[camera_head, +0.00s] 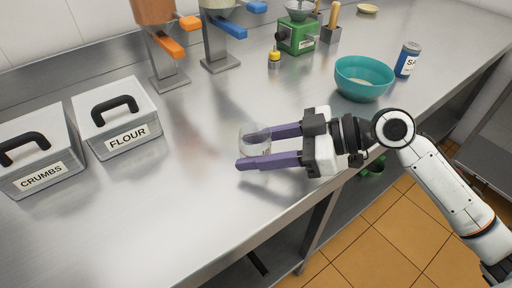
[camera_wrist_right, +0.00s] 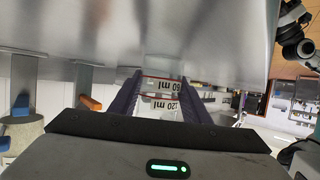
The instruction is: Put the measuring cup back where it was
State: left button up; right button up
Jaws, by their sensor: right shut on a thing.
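A clear measuring cup (camera_head: 250,140) is between the purple fingers of my right gripper (camera_head: 255,148) in the head view, over the middle of the steel counter. In the right wrist view the cup (camera_wrist_right: 165,90) shows its "60 ml" and "120 ml" marks, with one finger of my gripper (camera_wrist_right: 165,98) on each side. The gripper is shut on the cup. I cannot tell whether the cup's base touches the counter. My left gripper is not in view.
On the counter (camera_head: 200,210) stand a FLOUR bin (camera_head: 118,135), a CRUMBS bin (camera_head: 35,170), two dispensers with orange (camera_head: 170,48) and blue (camera_head: 232,30) levers, a green grinder (camera_head: 297,38), a teal bowl (camera_head: 362,85) and a blue can (camera_head: 408,60). The front left counter is clear.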

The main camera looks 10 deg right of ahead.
jog(key=shift+f, duration=0.15)
jog(key=o, duration=1.2)
